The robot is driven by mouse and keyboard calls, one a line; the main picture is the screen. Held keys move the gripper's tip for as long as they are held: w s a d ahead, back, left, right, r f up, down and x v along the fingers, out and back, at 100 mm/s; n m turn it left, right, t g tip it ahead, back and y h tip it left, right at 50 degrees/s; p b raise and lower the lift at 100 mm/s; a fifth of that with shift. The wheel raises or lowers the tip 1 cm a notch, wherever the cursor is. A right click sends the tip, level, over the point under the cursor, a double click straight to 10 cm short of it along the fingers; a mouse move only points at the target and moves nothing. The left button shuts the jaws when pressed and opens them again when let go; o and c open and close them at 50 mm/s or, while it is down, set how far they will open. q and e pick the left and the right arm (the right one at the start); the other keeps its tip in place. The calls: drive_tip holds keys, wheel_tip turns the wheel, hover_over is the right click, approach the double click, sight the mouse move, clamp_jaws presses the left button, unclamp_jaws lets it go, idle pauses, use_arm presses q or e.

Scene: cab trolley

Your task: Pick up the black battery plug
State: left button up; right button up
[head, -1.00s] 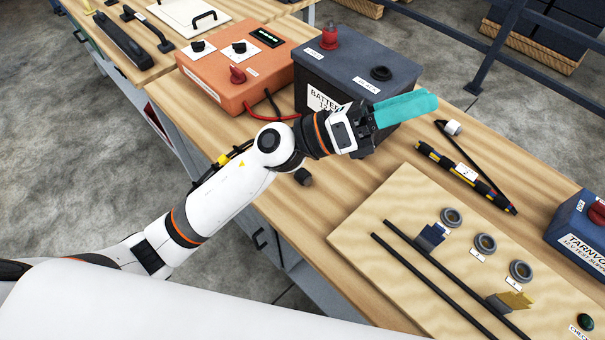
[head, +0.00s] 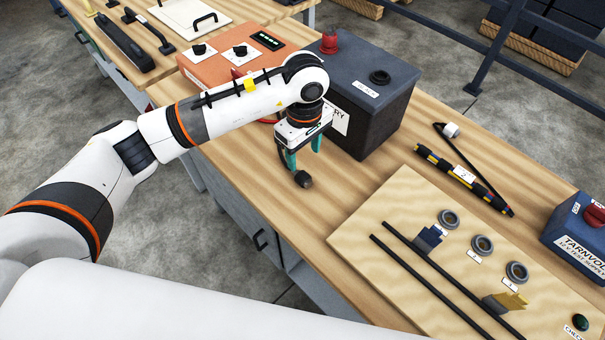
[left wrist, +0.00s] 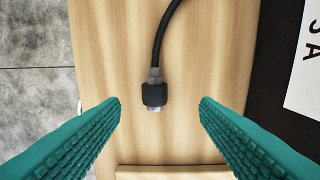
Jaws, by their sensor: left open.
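The black battery plug (left wrist: 154,95) lies on the wooden bench, its black cable running up and out of the left wrist view. In the head view the plug (head: 304,180) shows just below my left gripper (head: 303,160), near the bench's front edge. In the left wrist view my left gripper (left wrist: 160,110) is open, with its teal ridged fingers on either side of the plug in the picture. Neither finger appears to touch it. The gripper points down at the bench and holds nothing. My right gripper is not in view.
The dark battery box (head: 385,125) stands close to the right of the gripper. The orange charger (head: 205,68) is behind my arm. A light board (head: 385,215) with rods and rings lies to the right. Bare bench (head: 345,185) lies between plug and board.

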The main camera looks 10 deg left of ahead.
sight(302, 174)
use_arm(q)
wheel_tip(302, 174, down, 3)
drive_tip(key=shift+s+r+p, duration=0.1)
drive_tip(key=shift+r+p, duration=0.1)
drive_tip(key=shift+p, duration=0.1)
drive_tip(key=shift+s+f, duration=0.1)
drive_tip(key=shift+f, duration=0.2)
drive_tip(key=f, duration=0.1)
drive_tip(key=f+p, duration=0.2)
drive_tip(key=shift+s+f, duration=0.25)
drive_tip(key=shift+f, duration=0.55)
drive_tip(key=c, duration=1.2)
